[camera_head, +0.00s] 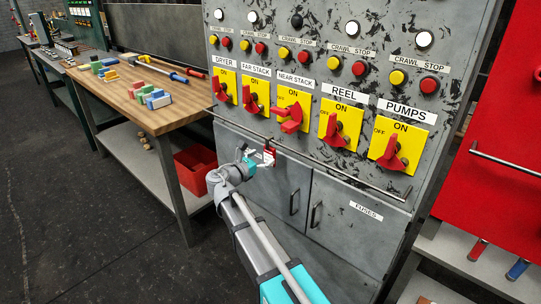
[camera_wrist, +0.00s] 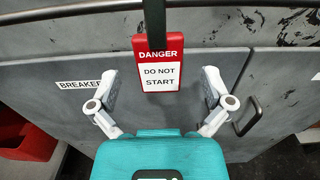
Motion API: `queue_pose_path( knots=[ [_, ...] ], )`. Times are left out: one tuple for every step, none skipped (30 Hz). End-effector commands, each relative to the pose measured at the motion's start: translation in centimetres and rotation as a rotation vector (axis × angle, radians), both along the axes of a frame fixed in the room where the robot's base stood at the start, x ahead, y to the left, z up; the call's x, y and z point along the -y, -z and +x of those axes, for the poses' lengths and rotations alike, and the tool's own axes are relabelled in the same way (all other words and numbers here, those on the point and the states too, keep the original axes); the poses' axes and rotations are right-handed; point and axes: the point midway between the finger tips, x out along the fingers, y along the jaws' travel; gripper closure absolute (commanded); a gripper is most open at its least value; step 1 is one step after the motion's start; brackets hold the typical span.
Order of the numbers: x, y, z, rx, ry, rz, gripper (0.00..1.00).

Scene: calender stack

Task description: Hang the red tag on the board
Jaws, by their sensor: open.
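The red tag (camera_wrist: 138,66) has a white face reading "DANGER DO NOT START". In the wrist view it hangs upright from a black strap (camera_wrist: 155,22) that runs up out of the picture, in front of the grey cabinet. In the head view the tag (camera_head: 269,155) is small and partly hidden, just below the panel's rail. My gripper (camera_wrist: 158,82) is open, with one finger on each side of the tag in the picture. No finger visibly touches it. A red board (camera_head: 510,125) stands at the right edge of the head view, with a horizontal bar across it.
The grey cabinet (camera_head: 262,182) carries several red switches on yellow plates above a long rail (camera_head: 345,174). A wooden bench (camera_head: 122,91) with coloured blocks stands left, with a red bin (camera_head: 193,172) beneath. A shelf (camera_head: 468,262) sits below the board. Dark floor is clear at left.

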Motion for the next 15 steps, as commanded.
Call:
queue_pose_path(
  knots=[
    [0.4, 0.1, 0.7, 0.000, 0.002, 0.000, 0.00],
    [0.6, 0.2, 1.0, 0.000, 0.002, 0.000, 0.00],
    [0.8, 0.2, 1.4, 0.000, 0.001, 0.000, 0.00],
    [1.0, 0.2, 1.7, 0.000, 0.001, 0.000, 0.00],
    [1.2, 0.2, 1.9, 0.000, 0.002, 0.000, 0.00],
    [1.5, 0.2, 2.2, 0.000, 0.002, 0.000, 0.00],
    [1.7, 0.2, 2.4, 0.000, 0.002, 0.000, 0.00],
    [1.8, 0.2, 2.6, 0.000, 0.002, 0.000, 0.00],
    [2.0, 0.2, 2.8, 0.000, 0.001, 0.000, 0.00],
    [2.0, 0.2, 2.9, 0.000, 0.000, 0.000, 0.00],
    [2.1, 0.2, 2.9, 0.000, 0.000, 0.000, 0.00],
    [2.1, 0.2, 3.0, 0.000, 0.000, 0.000, 0.00],
    [2.2, 0.2, 3.0, 0.000, 0.000, 0.000, 0.00],
    [2.2, 0.2, 3.0, 0.000, 0.000, 0.000, 0.00],
    [2.2, 0.2, 3.0, 0.000, 0.000, 0.000, 0.00]
  ],
)
